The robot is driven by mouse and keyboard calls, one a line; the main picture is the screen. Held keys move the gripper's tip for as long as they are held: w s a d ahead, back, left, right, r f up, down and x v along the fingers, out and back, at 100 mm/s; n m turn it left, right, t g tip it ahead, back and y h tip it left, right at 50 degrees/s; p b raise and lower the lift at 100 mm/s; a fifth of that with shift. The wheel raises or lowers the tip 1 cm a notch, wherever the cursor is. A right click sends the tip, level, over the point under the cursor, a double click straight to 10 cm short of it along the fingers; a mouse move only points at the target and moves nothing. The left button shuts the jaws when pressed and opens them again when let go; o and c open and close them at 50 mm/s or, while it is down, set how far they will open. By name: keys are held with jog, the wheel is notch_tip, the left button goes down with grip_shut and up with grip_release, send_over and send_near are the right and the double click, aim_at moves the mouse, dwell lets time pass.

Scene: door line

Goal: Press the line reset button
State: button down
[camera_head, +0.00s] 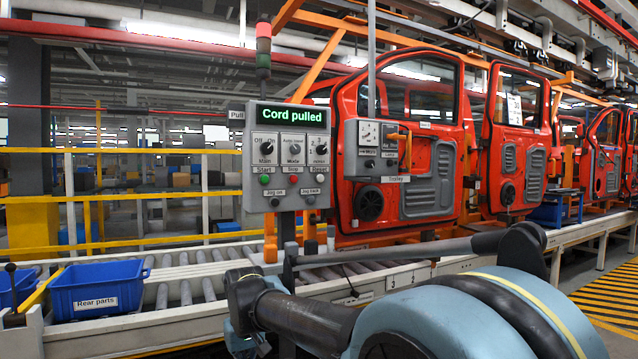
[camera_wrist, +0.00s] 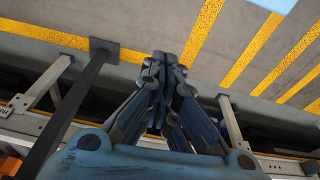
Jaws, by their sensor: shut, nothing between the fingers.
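A grey control panel (camera_head: 290,155) stands upright on a post left of centre in the head view. Its display (camera_head: 292,116) reads "Cord pulled" in green. Below are dark knobs, a green button (camera_head: 265,180), a red button (camera_head: 293,180) and more small buttons in the lower rows. My gripper (camera_wrist: 167,62) is shut and empty in the wrist view, above grey floor with yellow stripes, apart from the panel. I cannot make out its fingers in the head view.
A smaller trolley panel (camera_head: 378,150) hangs before a red car door (camera_head: 428,190). A stack light (camera_head: 264,45) rises above the control panel. A roller conveyor (camera_head: 185,280) with blue bins (camera_head: 97,291) runs beneath. A dark post (camera_wrist: 75,105) stands left of my gripper.

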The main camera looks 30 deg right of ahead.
aim_at(320, 178)
jog(key=w+d+r+m+t+y, duration=0.1)
jog(key=w+d+r+m, duration=0.1)
jog(key=w+d+r, duration=0.5)
jog(key=w+d+r+m+y, duration=0.15)
jog(key=w+r, duration=0.35)
jog(key=r, duration=0.6)
jog(key=w+d+r+m+t+y, duration=0.1)
jog(key=w+d+r+m, duration=0.2)
jog(key=w+r, duration=0.5)
jog(key=w+d+r+m+t, duration=0.2)
jog(key=d+r, duration=0.7)
jog(key=d, duration=0.5)
jog(key=w+d+r+m+t, duration=0.2)
jog(key=d+r, duration=0.7)
jog(key=d, duration=0.6)
jog(key=shift+w+r+m+t, duration=0.2)
jog(key=shift+w+m+t, duration=0.1)
jog(key=shift+m+t, duration=0.25)
jog(key=shift+a, duration=0.1)
jog(key=w, duration=0.8)
jog(key=shift+w, duration=0.4)
